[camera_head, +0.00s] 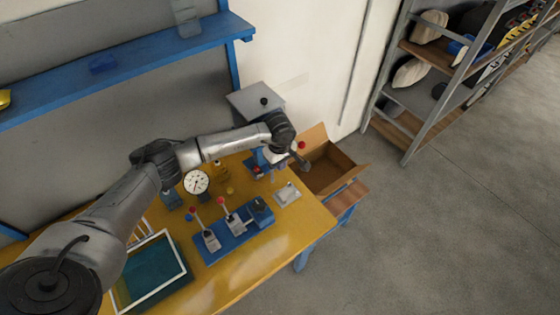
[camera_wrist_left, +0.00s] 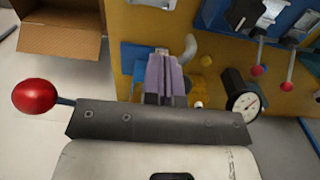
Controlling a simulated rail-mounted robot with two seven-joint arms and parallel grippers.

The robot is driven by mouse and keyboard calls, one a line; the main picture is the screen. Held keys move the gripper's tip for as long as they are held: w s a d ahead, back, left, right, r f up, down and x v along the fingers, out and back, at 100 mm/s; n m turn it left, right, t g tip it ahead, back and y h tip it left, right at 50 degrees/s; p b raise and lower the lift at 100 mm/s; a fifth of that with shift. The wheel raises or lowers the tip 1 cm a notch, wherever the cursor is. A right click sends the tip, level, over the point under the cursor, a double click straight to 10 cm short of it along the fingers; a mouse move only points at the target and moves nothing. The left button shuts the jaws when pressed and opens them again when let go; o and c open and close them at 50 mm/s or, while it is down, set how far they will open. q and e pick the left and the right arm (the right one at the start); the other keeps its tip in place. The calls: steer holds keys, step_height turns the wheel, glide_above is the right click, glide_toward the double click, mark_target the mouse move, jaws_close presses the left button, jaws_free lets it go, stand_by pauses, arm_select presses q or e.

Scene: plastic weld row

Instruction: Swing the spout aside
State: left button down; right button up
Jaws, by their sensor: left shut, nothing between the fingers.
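A short curved grey pipe, which looks like the spout (camera_wrist_left: 189,48), shows in the left wrist view just right of my left gripper's fingers. My left gripper (camera_wrist_left: 164,60) is shut with nothing between its fingers. In that view the fingers lie close beside the pipe; I cannot tell whether they touch it. In the head view my left gripper (camera_head: 301,162) is at the far right end of the table, and my wrist hides much of the machine there. A red ball knob (camera_wrist_left: 34,96) on a dark bar (camera_wrist_left: 150,123) stands nearer the wrist camera. My right gripper is not in view.
An open cardboard box (camera_head: 335,167) stands beyond the table's right end. A dial gauge (camera_head: 196,182) and a blue fixture with red-knobbed levers (camera_head: 236,238) stand on the yellow table (camera_head: 285,242). A grey box-shaped unit (camera_head: 240,103) is behind my wrist.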

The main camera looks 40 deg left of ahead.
arm_select(q)
steer(key=shift+s, duration=0.1)
steer(key=shift+s+a, duration=0.25)
steer(key=shift+s, duration=0.05)
stand_by(0.4)
steer(key=shift+s, duration=0.1)
steer(key=shift+s+a, duration=0.25)
steer(key=shift+s, duration=0.15)
steer(key=shift+a, duration=0.1)
